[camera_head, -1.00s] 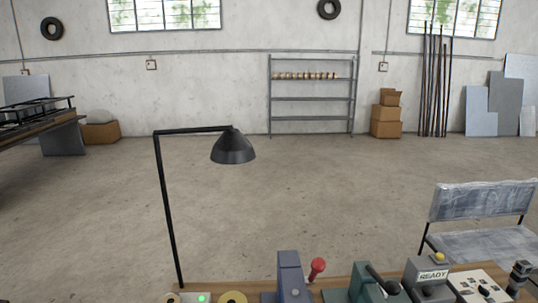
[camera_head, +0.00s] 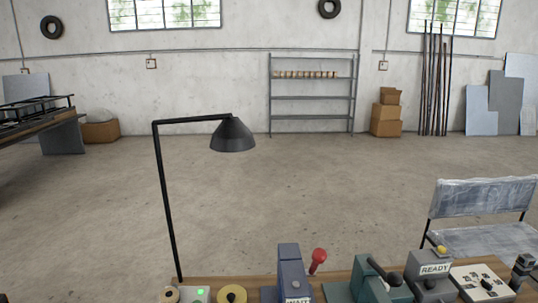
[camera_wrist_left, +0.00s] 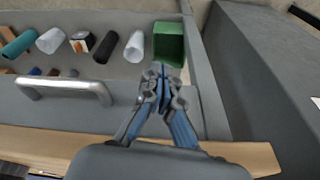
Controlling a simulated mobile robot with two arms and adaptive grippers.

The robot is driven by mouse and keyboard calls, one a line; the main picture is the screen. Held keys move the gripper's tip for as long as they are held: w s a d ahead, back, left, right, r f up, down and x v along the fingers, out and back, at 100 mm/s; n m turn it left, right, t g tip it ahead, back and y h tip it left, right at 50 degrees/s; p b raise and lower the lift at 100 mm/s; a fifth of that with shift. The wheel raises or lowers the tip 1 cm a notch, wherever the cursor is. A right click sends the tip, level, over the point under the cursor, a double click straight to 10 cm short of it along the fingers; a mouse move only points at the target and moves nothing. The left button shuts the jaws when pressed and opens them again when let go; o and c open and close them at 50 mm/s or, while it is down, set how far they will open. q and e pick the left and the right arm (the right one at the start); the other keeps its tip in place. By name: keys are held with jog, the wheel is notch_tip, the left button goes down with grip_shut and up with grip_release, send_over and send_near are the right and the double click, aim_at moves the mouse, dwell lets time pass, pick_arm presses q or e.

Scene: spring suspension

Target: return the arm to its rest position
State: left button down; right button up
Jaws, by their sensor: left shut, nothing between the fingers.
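My left gripper (camera_wrist_left: 162,78) shows in the left wrist view with its blue-grey fingers together and nothing between them. It is over the front edge of a grey drawer-like unit (camera_wrist_left: 125,98), just below a green box (camera_wrist_left: 169,43) in the picture. I cannot tell whether it touches anything. Neither arm shows in the head view, and my right gripper is in no view.
The grey unit has a metal handle (camera_wrist_left: 65,88) and several coloured cylinders behind it. In the head view a workbench (camera_head: 335,285) holds a black lamp (camera_head: 233,136), a red-knobbed lever (camera_head: 318,260) and a READY box (camera_head: 433,266). A bench seat (camera_head: 482,198) stands right; open floor lies beyond.

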pick_arm(q)
jog(key=s+a+f+b, duration=0.1)
jog(key=s+f+b, duration=0.1)
jog(key=s+f, duration=0.7)
jog(key=s+a+f+g+b, duration=0.1)
jog(key=s+a+f+b, duration=0.1)
jog(key=s+f, duration=0.7)
notch_tip(320, 180, down, 9)
jog(key=shift+s+a+r+g, duration=0.2)
jog(key=shift+s+g, duration=0.1)
jog(key=shift+s, duration=0.1)
